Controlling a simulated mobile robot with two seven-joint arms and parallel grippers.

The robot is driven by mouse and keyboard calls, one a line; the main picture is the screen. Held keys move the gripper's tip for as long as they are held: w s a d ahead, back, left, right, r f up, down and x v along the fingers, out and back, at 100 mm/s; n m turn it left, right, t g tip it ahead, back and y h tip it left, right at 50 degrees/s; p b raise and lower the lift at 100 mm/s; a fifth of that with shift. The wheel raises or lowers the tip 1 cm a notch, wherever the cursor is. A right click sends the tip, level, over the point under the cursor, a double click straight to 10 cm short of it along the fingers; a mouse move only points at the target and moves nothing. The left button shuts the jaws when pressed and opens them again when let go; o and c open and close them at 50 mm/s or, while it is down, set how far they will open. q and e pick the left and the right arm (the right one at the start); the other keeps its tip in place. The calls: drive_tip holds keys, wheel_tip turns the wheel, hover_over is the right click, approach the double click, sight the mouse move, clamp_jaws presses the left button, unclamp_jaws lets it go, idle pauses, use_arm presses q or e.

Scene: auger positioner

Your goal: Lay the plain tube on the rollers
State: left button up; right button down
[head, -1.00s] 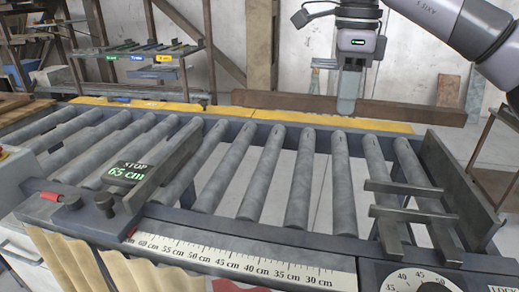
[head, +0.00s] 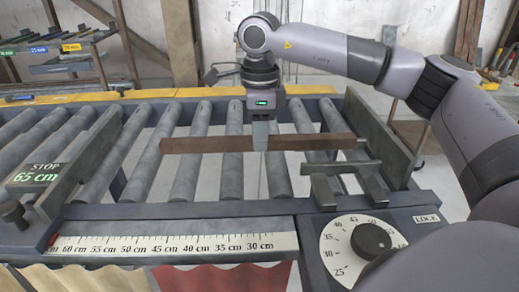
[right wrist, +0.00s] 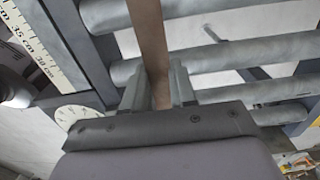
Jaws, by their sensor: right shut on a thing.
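The plain tube (head: 205,145) is a long, straight, rust-brown bar. It lies level across the picture above the middle of the grey rollers (head: 188,175), crosswise to them. My right gripper (head: 260,143) points down and is shut on the tube near its middle. In the right wrist view the tube (right wrist: 150,35) runs between the two fingers, with rollers behind it. The tube's right end is just behind the dark pronged clamp (head: 340,168). I cannot tell whether the tube touches the rollers. My left gripper is not in view.
The stop plate with a 65 cm display (head: 37,175) stands at the left. A dark upright plate (head: 375,130) stands at the right end. A ruler (head: 180,247) and a dial (head: 365,245) line the front. A rack (head: 60,65) stands behind at the left.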

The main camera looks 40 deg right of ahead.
drive_tip(key=shift+f, duration=2.05)
drive_tip(key=shift+f, duration=0.15)
drive_tip(key=c, duration=0.9)
unclamp_jaws()
wheel_tip(320, 180, up, 12)
drive_tip(key=shift+r+b, duration=0.15)
drive_tip(key=shift+b, duration=0.15)
